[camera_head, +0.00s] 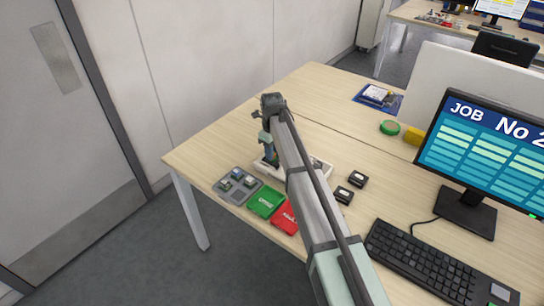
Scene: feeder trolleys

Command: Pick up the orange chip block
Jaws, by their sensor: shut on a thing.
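My gripper (268,154) points down over the left part of a white tray (318,171) near the table's left side. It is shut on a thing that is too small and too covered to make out. I see no clear orange chip block; it may be hidden by my gripper or arm. My arm crosses in front of the white tray and hides much of its inside. I cannot tell whether the held thing touches the tray.
A grey compartment tray (225,190) with small blocks, a green box (266,202) and a red box (284,218) lie at the table's front. Two black items, a keyboard (430,262) and a monitor (478,150) are on the right. The table's far left is clear.

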